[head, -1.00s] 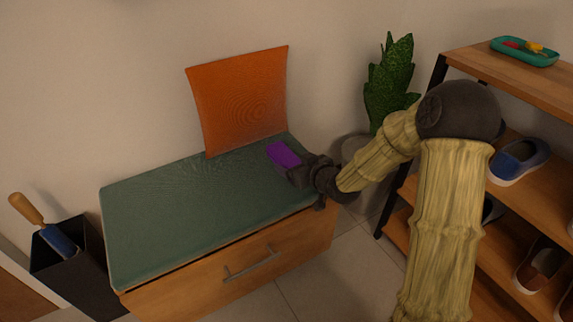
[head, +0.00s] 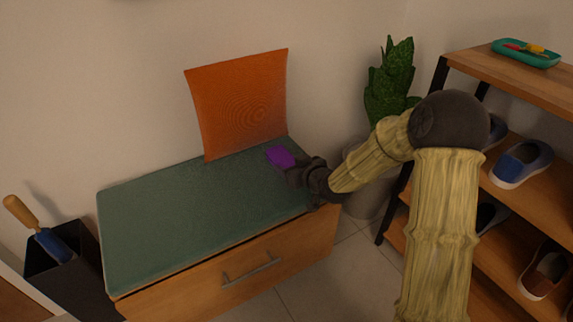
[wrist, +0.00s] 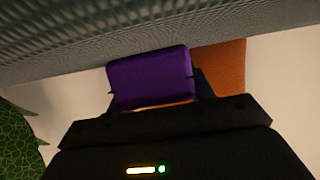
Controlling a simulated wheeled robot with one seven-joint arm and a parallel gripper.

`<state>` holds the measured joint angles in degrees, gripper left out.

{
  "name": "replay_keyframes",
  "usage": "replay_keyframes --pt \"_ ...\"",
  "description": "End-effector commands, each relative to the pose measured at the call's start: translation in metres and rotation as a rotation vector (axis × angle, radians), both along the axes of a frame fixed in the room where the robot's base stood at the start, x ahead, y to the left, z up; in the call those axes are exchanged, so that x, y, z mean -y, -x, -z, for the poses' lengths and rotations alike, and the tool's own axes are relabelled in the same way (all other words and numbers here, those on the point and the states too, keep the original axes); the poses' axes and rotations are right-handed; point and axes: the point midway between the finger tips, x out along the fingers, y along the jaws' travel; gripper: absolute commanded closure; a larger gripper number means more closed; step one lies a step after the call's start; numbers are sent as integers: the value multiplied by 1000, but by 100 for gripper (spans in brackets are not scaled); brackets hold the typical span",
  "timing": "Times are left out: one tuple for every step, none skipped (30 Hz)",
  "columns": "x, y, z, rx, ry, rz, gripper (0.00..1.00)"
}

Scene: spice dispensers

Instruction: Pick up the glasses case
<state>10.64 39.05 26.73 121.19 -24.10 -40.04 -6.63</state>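The glasses case (head: 280,157) is a small purple block at the right rear of the green bench top, in front of the orange cushion. In the wrist view it also shows as a purple box (wrist: 150,76) directly ahead of my gripper. My gripper (head: 291,170) reaches it from the right, and dark finger parts meet the case's two sides in the wrist view. It appears shut on the case. The case's near end is hidden by the gripper. I cannot tell whether its underside touches the bench.
The orange cushion (head: 240,105) leans on the wall behind the bench (head: 190,205). A potted plant (head: 390,85) stands right of it, beside a shoe rack (head: 510,85) near my arm. A black bin (head: 75,275) stands at the left. The bench's left and middle are clear.

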Motion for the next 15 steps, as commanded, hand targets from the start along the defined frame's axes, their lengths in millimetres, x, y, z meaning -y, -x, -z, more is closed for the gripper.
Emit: replay_keyframes --pt "0 0 0 0 0 0 72" --pt "0 0 0 1 -1 0 72" --pt "0 0 0 1 0 1 72" --pt "0 0 0 1 0 1 72" --pt "0 0 0 1 0 1 72" --pt "0 0 0 0 0 0 72" --pt "0 0 0 1 0 1 72" --pt "0 0 -1 1 0 1 72" --pt "0 0 -2 1 0 1 72" --pt "0 0 -3 1 0 1 72" --pt "0 0 -5 2 0 1 72" --pt "0 0 -8 2 0 1 72" --pt "0 0 -12 2 0 1 72" --pt "0 0 -15 3 1 0 72" --pt "0 0 -21 3 1 0 72"
